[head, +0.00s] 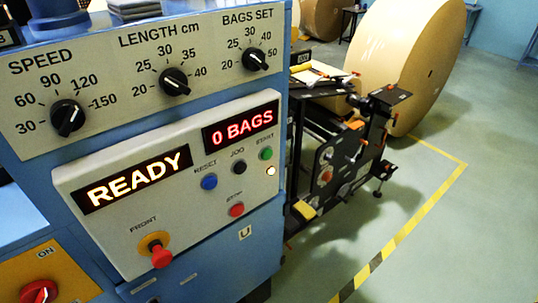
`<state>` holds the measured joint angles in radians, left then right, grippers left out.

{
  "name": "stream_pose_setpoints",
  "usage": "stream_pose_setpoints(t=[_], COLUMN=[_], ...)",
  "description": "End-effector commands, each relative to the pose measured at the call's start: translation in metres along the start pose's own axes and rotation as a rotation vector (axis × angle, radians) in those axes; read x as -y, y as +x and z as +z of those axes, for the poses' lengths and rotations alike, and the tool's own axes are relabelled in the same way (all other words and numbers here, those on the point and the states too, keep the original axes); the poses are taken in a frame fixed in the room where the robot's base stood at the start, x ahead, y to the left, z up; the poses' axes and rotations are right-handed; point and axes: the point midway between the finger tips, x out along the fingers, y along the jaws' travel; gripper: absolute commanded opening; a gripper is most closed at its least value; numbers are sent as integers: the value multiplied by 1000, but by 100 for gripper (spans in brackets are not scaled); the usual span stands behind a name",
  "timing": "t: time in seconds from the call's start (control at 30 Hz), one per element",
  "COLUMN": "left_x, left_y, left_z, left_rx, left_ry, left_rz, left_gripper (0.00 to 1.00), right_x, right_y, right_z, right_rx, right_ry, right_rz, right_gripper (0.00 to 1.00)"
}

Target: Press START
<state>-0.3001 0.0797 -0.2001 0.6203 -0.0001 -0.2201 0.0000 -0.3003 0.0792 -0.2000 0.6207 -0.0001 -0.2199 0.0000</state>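The control panel (120,215) is on the blue machine in the head view. The green START button (266,153) sits at its right end, under the START label. Just below it is a small lit white lamp (271,171). The left display (137,180) reads READY and the upper right display (241,127) reads 0 BAGS. A blue RESET button (209,182) and a dark JOG button (239,167) are left of START. A red STOP button (237,210) is lower. Neither of my grippers is in view.
A red mushroom button (161,255) on a yellow base is at the panel's lower left. Three knobs, SPEED (67,118), LENGTH (174,82) and BAGS SET (255,60), are above. A roll stand (330,150) and large kraft roll (410,60) stand right. Yellow-black tape (410,220) marks the floor.

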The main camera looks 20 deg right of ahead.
Motion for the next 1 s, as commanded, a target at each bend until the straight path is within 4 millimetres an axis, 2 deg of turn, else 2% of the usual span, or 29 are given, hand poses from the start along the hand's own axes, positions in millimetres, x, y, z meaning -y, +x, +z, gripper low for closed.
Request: stream_pose_setpoints(t=[0.1, 0.27, 0.3, 1.0], left_x=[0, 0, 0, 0], left_y=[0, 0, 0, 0], left_z=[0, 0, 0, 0], left_rx=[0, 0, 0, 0], left_ry=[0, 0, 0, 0], left_rz=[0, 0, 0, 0], left_gripper=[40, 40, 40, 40], right_x=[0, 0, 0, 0], right_y=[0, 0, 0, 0], right_z=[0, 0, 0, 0], right_rx=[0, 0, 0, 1], right_ry=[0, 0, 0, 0], right_rz=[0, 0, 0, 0], right_gripper=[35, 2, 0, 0])
